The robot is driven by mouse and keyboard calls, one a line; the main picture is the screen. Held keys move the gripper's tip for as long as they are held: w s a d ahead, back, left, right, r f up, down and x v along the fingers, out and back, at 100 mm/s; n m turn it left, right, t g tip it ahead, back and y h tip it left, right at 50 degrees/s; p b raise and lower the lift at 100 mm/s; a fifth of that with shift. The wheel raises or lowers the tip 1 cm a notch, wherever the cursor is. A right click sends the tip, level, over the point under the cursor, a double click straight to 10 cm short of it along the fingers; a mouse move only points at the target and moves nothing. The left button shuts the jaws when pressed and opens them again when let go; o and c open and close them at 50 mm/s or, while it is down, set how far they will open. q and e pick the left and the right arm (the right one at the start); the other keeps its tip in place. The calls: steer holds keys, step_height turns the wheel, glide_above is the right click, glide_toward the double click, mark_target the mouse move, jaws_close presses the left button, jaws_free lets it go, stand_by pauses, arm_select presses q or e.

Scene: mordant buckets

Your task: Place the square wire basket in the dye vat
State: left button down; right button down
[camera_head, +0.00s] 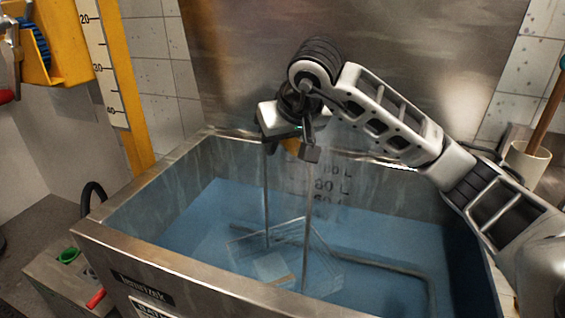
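The dye vat (190,264) is a large steel tank holding blue liquid (380,240). The square wire basket (318,268) is inside the vat, its thin frame low in the blue liquid, with a pale flat piece (273,268) in it. Two tall thin rods rise from the basket to an orange-brown grip at my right gripper (296,148). My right gripper is above the vat and appears shut on that grip; its fingers partly hide it. I cannot tell whether the basket touches the vat floor. My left gripper is not in view.
A bent pipe (405,268) runs inside the vat. A steel panel (240,60) stands behind it. At left are a yellow post with a scale (103,60) and a box with green and red buttons (68,256). A cup with a wooden handle (527,160) stands at right.

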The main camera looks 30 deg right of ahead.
mark_target(299, 143)
step_height(299, 143, down, 3)
steer(key=shift+f, duration=0.2)
steer(key=shift+f+b, duration=0.6)
steer(key=shift+f, duration=0.05)
steer(key=c, duration=1.2)
jaws_free()
steer(key=v, duration=0.6)
steer(key=p+v, duration=0.1)
steer(key=v, duration=0.6)
steer(key=shift+w+a+r, duration=0.1)
steer(key=shift+w+r, duration=0.05)
steer(key=shift+w, duration=0.1)
